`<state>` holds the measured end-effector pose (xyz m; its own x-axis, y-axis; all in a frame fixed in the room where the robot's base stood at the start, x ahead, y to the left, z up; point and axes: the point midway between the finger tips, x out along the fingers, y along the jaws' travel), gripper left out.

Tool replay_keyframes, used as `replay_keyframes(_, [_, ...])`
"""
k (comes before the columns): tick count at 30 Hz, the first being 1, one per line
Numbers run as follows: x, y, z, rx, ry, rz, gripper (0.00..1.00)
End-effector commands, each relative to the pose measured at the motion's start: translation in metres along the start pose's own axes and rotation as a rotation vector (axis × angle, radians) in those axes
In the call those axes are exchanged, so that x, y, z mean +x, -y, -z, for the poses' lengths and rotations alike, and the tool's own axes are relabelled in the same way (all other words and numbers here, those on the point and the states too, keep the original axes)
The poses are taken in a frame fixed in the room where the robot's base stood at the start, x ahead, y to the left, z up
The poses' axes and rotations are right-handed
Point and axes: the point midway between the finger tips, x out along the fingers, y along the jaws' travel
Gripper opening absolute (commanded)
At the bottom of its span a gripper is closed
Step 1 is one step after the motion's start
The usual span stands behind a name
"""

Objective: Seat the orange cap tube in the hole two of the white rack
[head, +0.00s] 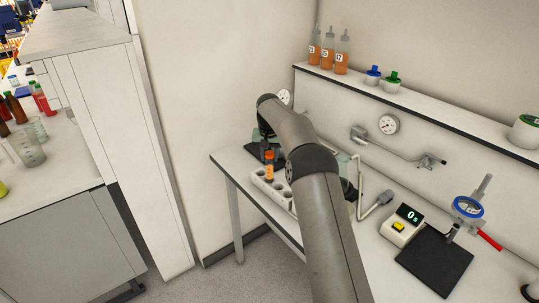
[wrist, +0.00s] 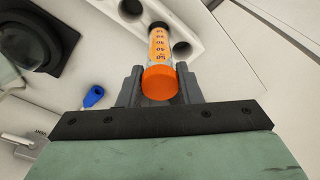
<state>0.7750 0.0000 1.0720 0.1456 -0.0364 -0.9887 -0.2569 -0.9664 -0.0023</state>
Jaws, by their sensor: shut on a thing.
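The orange cap tube (wrist: 161,68) has an orange screw cap, dark printed marks on its amber side and a dark far end. My gripper (wrist: 160,88) is shut on it just around the cap, with one grey finger on each side. The tube's far end points to the white rack (wrist: 207,14), where an open hole shows on each side of it. In the head view the tube (head: 269,168) stands about upright at the white rack (head: 264,186). Several dark holes show to its right. I cannot tell whether its lower end is above a hole or inside one.
A blue-tagged item (wrist: 93,96) and a dark round-topped device (wrist: 28,42) lie left of the gripper in the wrist view. Bottles (head: 328,52) stand on the shelf (head: 350,85) above.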

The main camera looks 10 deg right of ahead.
Motion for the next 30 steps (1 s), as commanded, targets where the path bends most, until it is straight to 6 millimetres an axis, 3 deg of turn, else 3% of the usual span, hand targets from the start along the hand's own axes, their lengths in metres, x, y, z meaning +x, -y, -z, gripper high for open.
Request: replay_keyframes(30, [0.022, 0.000, -0.004, 0.000, 0.001, 0.001, 0.09])
